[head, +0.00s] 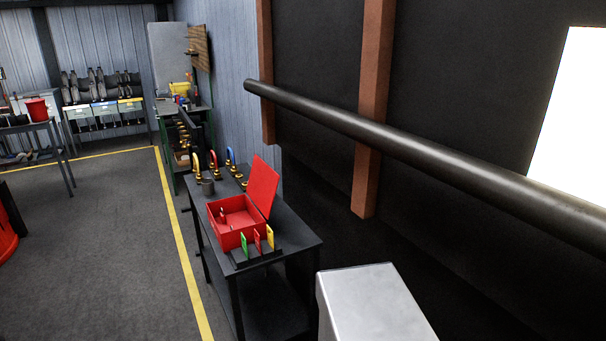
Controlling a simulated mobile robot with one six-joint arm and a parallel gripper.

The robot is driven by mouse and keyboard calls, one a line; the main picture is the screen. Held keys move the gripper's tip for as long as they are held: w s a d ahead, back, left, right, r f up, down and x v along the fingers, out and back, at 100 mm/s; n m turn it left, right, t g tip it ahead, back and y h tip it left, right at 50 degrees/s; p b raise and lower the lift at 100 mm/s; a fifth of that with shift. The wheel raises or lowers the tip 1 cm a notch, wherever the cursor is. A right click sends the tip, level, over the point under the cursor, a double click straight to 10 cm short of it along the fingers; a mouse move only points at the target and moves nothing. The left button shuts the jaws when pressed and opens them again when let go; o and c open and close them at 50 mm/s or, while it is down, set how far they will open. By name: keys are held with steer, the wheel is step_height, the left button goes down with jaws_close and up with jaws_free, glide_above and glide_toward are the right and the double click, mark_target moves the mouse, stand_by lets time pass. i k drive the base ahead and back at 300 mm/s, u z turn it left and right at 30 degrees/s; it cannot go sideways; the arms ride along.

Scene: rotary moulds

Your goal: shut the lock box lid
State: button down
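The red lock box (228,236) stands on a dark table (297,243) in the middle of the head view. Its red lid (262,187) is open, tilted up on the right side of the box. The inside of the box shows from above and looks mostly empty, with a small item near its left wall that is too small to tell. My gripper is not in view.
Green, red and yellow tags (257,239) stand in a dark holder at the box's front. A dark pipe (400,147) runs along the right wall. Floor left of the table is clear.

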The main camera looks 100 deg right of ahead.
mark_target(263, 184)
steer(key=u, duration=0.3)
steer(key=k, duration=0.35)
steer(key=z, duration=2)
steer(key=i, duration=0.95)
steer(key=z, duration=0.1)
steer(key=k, duration=0.3)
